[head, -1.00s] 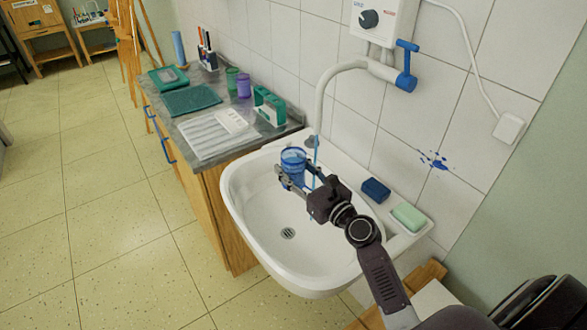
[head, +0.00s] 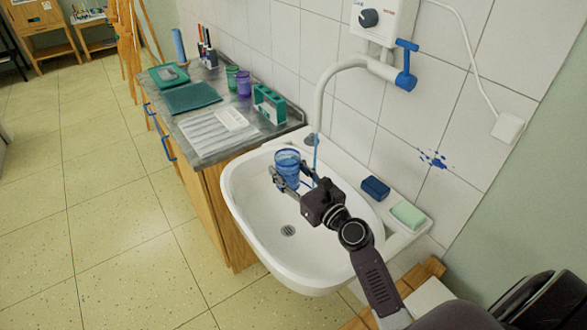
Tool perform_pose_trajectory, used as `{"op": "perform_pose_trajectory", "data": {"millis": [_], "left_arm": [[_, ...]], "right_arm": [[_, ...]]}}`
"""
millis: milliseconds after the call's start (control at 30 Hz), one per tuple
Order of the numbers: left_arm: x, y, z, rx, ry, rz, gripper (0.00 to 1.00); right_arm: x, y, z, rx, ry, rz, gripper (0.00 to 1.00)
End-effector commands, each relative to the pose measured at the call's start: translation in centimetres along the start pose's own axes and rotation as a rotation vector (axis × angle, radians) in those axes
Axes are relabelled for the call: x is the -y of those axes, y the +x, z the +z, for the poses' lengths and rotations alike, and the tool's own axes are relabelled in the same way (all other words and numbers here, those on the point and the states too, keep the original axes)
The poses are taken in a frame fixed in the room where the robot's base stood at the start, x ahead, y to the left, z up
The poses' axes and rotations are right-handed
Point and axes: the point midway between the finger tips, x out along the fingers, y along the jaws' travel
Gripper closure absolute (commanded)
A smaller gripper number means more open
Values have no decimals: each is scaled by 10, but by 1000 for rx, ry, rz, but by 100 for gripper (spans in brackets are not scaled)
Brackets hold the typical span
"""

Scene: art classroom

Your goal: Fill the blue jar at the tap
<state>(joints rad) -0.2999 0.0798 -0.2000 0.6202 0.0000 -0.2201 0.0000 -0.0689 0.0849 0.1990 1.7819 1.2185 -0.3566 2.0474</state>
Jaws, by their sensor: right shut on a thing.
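The blue jar (head: 287,172) is see-through and upright, held over the left part of the white sink (head: 235,185). My right gripper (head: 287,182) is shut on it. I cannot tell how much water is in the jar. My left gripper is not in view.
A dark blue sponge (head: 375,188) and a green soap bar (head: 408,215) lie on the sink's right ledge. On the left counter stand a purple cup (head: 244,84), a green cup (head: 232,77) and a green rack (head: 269,104). The sink's front part is clear.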

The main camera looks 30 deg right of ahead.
Motion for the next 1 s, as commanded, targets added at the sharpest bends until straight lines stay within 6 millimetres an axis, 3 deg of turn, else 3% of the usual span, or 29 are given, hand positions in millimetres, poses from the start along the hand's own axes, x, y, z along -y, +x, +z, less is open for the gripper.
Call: {"op": "perform_pose_trajectory", "data": {"millis": [600, 1000], "left_arm": [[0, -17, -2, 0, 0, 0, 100], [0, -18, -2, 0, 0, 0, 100]], "right_arm": [[-48, -2, 2, 1, 0, 0, 80], [-51, -2, 1, 2, -1, -1, 80]]}}
